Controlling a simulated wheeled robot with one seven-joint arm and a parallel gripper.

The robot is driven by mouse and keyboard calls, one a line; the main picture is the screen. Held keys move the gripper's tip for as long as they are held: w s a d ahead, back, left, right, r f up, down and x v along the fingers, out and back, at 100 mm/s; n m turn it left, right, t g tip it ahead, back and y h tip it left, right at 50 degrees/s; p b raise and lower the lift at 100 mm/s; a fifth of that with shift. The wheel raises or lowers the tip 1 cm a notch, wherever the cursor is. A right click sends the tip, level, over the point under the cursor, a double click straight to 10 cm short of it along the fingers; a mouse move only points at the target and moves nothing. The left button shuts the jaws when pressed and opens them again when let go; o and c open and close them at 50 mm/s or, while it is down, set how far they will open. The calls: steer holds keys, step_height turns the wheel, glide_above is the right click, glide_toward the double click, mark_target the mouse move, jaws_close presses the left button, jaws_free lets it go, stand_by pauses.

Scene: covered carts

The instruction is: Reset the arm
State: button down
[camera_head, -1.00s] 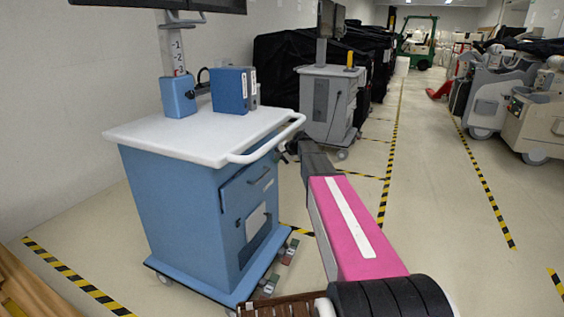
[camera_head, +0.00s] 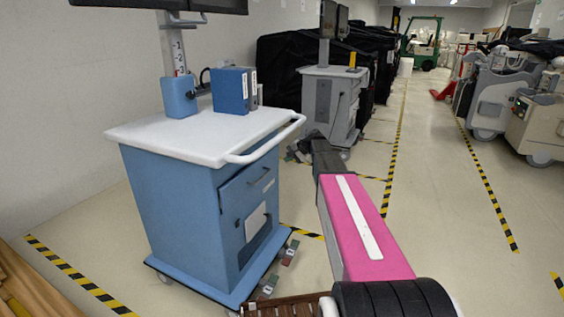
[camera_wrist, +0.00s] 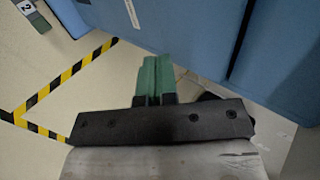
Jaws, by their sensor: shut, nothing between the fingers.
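My arm (camera_head: 365,230), with a pink upper link, reaches forward along the right side of the blue cart (camera_head: 180,210). My gripper (camera_wrist: 156,62) shows in the wrist view as two green fingers side by side, shut and empty. Its tips are in front of the cart's blue panels, which also fill the top of the wrist view (camera_wrist: 190,30). The fingers appear apart from the panels. In the head view the gripper is small and partly hidden near the far end of the arm.
A grey cart (camera_head: 325,100) stands beyond the arm. Black covered carts (camera_head: 283,65) line the left wall. The aisle right of the arm (camera_head: 440,180) is clear floor with striped tape.

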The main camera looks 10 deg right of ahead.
steer(key=v, duration=0.7)
steer(key=s+a+f+n+g+h, duration=0.1)
steer(key=s+f+n+h, duration=0.1)
steer(key=s+f, duration=0.5)
steer(key=s+a+f+n+g+h, duration=0.2)
steer(key=s+f, duration=0.6)
steer(key=s, duration=0.6)
steer(key=s+a+f+n+g+h, duration=0.2)
steer(key=s+f, duration=0.5)
steer(key=s, duration=0.4)
steer(key=shift+s+n+h, duration=0.3)
steer(key=shift+n+h, duration=0.1)
steer(key=shift+h, duration=0.5)
steer(key=shift+f, duration=0.15)
